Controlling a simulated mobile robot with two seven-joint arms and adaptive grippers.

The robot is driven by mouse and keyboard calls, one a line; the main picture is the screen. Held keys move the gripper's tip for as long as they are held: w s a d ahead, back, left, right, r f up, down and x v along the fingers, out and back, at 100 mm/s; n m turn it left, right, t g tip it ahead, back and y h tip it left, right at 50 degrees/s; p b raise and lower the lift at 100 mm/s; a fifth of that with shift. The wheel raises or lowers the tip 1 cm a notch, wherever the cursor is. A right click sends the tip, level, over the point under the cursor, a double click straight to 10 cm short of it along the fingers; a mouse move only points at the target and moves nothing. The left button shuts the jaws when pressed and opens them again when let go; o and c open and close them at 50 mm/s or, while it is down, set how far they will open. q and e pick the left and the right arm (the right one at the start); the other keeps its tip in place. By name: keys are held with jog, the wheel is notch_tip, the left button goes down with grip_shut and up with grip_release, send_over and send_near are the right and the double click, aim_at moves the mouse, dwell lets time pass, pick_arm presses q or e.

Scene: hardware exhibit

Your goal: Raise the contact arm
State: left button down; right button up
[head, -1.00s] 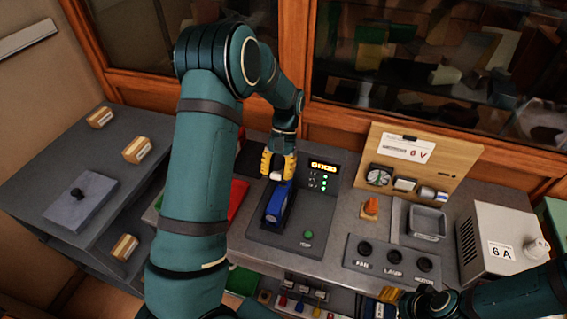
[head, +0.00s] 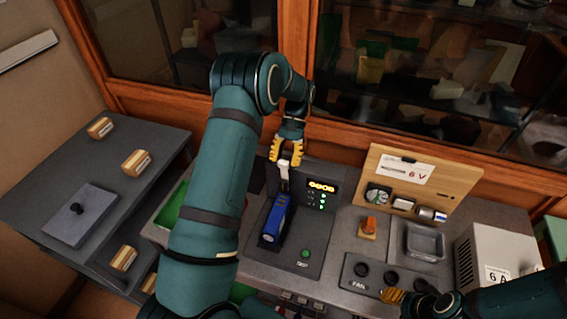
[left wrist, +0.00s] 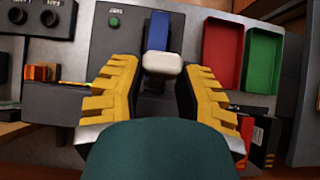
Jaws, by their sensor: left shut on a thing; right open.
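The contact arm shows in the head view as a narrow grey bar with a white tip (head: 284,171), standing up behind a blue block (head: 274,218) on a dark panel. In the left wrist view the white tip (left wrist: 163,62) lies between the yellow fingers, with the blue block (left wrist: 158,30) beyond it. My left gripper (head: 286,158) is shut on the contact arm's white tip, above the panel's far side. My right gripper (head: 402,300) is open at the lower right of the head view, partly hidden by its own arm.
The panel has a lit display (head: 321,187), green lights and a green button (head: 305,253). To the right are an orange switch (head: 369,224), a grey tray (head: 424,241), a wooden meter board (head: 453,182) and a grey box (head: 497,254). Red (left wrist: 222,55) and green (left wrist: 262,60) trays lie beside the panel.

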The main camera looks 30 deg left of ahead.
pick_arm(q)
jog(key=shift+w+a+f+g, duration=0.1)
jog(key=shift+w+g, duration=0.25)
jog(key=shift+g, duration=0.05)
dwell(0.4)
jog(key=c, duration=0.5)
grip_release()
jog(key=shift+c, duration=0.2)
jog(key=shift+w, duration=0.1)
jog(key=v, duration=0.7)
jog(key=shift+w+a, duration=0.1)
jog(key=shift+w, duration=0.05)
